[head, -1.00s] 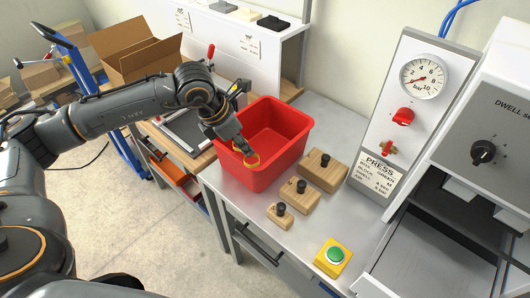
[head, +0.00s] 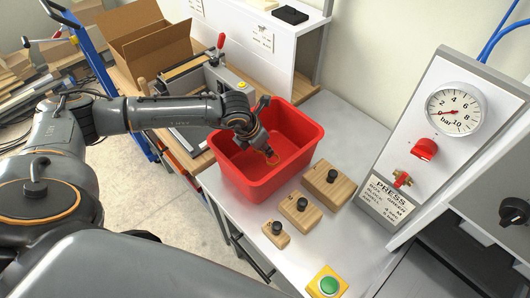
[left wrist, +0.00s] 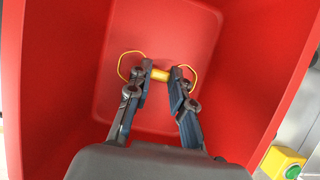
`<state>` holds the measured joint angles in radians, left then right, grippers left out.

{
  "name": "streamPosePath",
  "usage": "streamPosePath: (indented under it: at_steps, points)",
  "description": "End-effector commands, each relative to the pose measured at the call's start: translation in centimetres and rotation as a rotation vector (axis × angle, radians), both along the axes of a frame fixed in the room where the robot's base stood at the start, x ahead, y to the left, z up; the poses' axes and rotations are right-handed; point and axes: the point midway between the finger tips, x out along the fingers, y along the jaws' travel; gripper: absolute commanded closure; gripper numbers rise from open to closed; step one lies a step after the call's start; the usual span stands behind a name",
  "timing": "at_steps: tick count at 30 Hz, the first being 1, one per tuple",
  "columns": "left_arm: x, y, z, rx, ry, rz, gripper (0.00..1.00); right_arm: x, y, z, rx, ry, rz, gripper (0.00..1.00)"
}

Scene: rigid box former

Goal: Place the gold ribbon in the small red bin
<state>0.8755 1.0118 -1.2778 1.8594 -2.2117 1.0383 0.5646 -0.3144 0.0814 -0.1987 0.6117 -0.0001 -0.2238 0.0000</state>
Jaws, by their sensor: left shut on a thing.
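The red bin (head: 238,184) stands on the metal bench and appears empty inside. My left gripper (head: 266,150) is over the bin's opening, pointing down into it. In the left wrist view my left gripper (left wrist: 160,75) is shut on the gold ribbon (left wrist: 161,75), a small gold roll between the fingertips with a thin loop sticking out on each side. The ribbon (head: 273,158) also shows as a small orange-gold loop in the head view. The red walls surround it in the wrist view. How far it is above the bin floor I cannot tell. My right gripper is not in view.
Several wooden blocks with black knobs (head: 300,210) stand right of the bin. A yellow box with a green button (head: 327,284) is at the bench front. A press panel with a gauge (head: 455,109) rises at right. An open cardboard box (head: 150,48) is behind left.

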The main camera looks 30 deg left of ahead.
Motion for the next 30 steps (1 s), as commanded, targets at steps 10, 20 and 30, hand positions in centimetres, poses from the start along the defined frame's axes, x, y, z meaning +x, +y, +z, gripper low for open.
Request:
streamPosePath:
  at_steps: [10, 20, 30]
  points:
    - [0.0, 0.0, -3.9, 0.0, 0.001, 0.0, 0.93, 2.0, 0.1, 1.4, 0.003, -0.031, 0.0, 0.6]
    - [0.0, 0.0, -4.4, 0.0, -0.001, -0.001, 0.93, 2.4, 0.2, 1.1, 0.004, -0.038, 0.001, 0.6]
    - [0.0, 0.0, -4.3, 0.0, -0.001, -0.001, 0.56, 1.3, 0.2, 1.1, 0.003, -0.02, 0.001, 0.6]
